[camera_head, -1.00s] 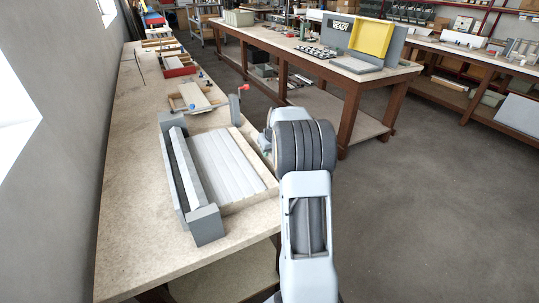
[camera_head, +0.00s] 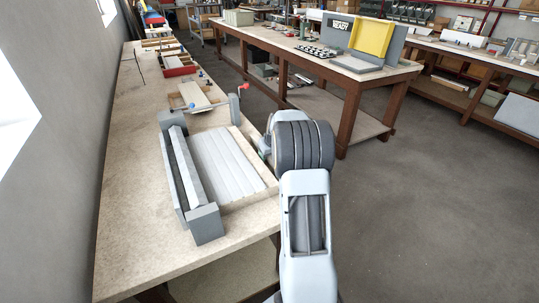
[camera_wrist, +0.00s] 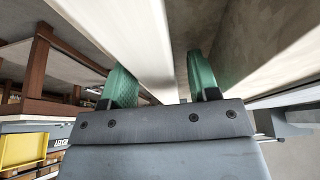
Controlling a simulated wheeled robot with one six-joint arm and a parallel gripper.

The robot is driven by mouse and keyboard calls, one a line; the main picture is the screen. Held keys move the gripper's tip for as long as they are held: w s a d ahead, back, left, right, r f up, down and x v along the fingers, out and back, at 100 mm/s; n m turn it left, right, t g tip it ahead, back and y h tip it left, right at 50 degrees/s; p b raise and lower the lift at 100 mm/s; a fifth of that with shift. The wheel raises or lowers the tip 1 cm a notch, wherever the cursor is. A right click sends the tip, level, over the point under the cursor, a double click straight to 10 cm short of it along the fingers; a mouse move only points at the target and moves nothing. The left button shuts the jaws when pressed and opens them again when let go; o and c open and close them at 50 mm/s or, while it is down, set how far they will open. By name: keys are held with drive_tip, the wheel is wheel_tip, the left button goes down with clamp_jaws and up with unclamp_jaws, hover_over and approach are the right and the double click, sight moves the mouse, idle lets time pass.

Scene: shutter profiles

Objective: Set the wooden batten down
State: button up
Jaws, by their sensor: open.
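In the wrist view my gripper (camera_wrist: 160,82) has its two green fingers apart. A long pale bar (camera_wrist: 140,38), which looks like the wooden batten, runs between them; I cannot tell whether either finger touches it. Several pale grey slats (camera_head: 226,163) lie side by side in a fixture on the bench. A tan wooden strip lies along their right side, and I cannot tell whether it is the same bar.
A grey stop block (camera_head: 205,222) stands at the fixture's near end. The near left of the workbench (camera_head: 130,225) is clear. Another bench with a yellow panel (camera_head: 371,38) stands across the aisle.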

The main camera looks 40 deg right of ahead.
drive_tip(key=shift+r+p, duration=0.3)
drive_tip(key=v, duration=1.1)
drive_tip(key=shift+s+r, duration=0.15)
drive_tip(key=shift+r, duration=0.25)
